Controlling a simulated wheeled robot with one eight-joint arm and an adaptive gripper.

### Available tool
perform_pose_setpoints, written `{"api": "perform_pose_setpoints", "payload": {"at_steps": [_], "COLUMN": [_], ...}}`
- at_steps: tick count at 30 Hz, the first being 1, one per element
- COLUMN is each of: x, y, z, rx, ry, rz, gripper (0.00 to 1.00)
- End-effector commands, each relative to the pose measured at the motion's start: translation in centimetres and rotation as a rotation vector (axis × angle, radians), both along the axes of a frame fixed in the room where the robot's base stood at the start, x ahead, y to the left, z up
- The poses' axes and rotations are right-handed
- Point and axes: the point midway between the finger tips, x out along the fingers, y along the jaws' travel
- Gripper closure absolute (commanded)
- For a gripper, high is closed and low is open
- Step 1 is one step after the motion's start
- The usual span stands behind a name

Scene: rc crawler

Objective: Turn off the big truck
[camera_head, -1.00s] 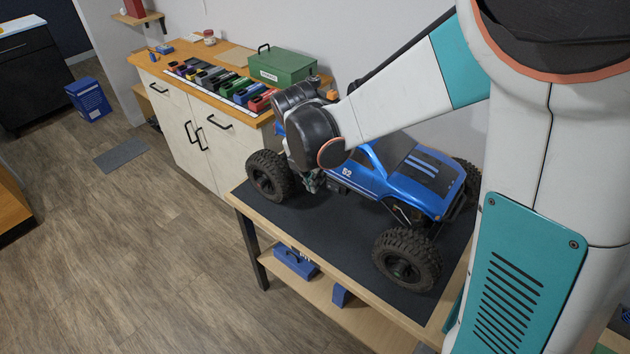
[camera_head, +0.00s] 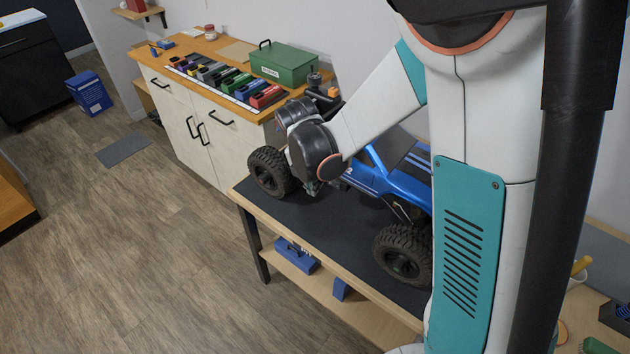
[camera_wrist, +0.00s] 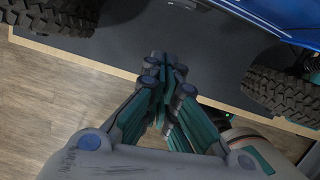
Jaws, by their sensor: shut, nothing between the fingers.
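The big blue truck (camera_head: 369,180) stands on a dark mat on a table in the head view, partly hidden behind my arm. Its black tyres (camera_head: 403,254) show at the near side. In the wrist view, two tyres (camera_wrist: 279,92) and a strip of blue body (camera_wrist: 277,18) show along the top. My gripper (camera_wrist: 166,68) is shut and empty, with its fingertips over the mat between the two tyres, apart from the truck body. In the head view my wrist hides the gripper and part of the truck's side. No power switch is visible.
The table's wooden edge (camera_head: 327,269) borders the dark mat (camera_head: 330,222). A lower shelf holds blue objects (camera_head: 297,257). A cabinet (camera_head: 190,130) behind bears a green box (camera_head: 284,62) and a row of colored items.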

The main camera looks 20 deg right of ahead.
Motion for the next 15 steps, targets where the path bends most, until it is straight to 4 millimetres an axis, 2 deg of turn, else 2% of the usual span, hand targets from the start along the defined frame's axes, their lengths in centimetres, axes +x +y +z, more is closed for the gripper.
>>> {"api": "perform_pose_setpoints", "payload": {"at_steps": [1, 9, 15], "x": [0.2, 1.1, 2.9], "y": [-0.2, -1.2, -3.2], "z": [-1.4, -6.4, -6.2], "rx": [0.000, 0.000, 0.000], "ry": [0.000, 0.000, 0.000], "rz": [-0.001, -0.001, -0.002], "gripper": [1.00, 1.00, 1.00]}}
